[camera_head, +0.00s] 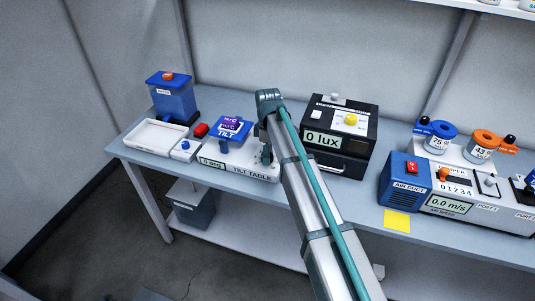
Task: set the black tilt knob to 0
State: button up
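The tilt table (247,175) is a low white unit on the left half of the bench. Its front is labelled TILT TABLE, and its small display (211,164) seems to read 0 deg. A blue plate marked TILT (229,133) stands on it, with a purple labelled piece (231,124) on top. I cannot make out the black tilt knob; my arm covers the right part of the unit. My gripper (266,158) points down at the right end of the tilt table. Its fingers are small and partly hidden, so I cannot tell their opening or any contact.
A black lux box (352,165) with a yellow knob stands right of my arm. A white tray (155,136), a red item (201,130) and a blue container (175,100) are at left. An air duct unit (400,180) and a yellow note (397,220) are at right.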

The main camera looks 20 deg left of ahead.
jog(key=shift+o, duration=0.3)
notch_tip(320, 180, up, 12)
jog(key=shift+w, duration=0.35)
jog(key=shift+a, duration=0.1)
dwell(0.4)
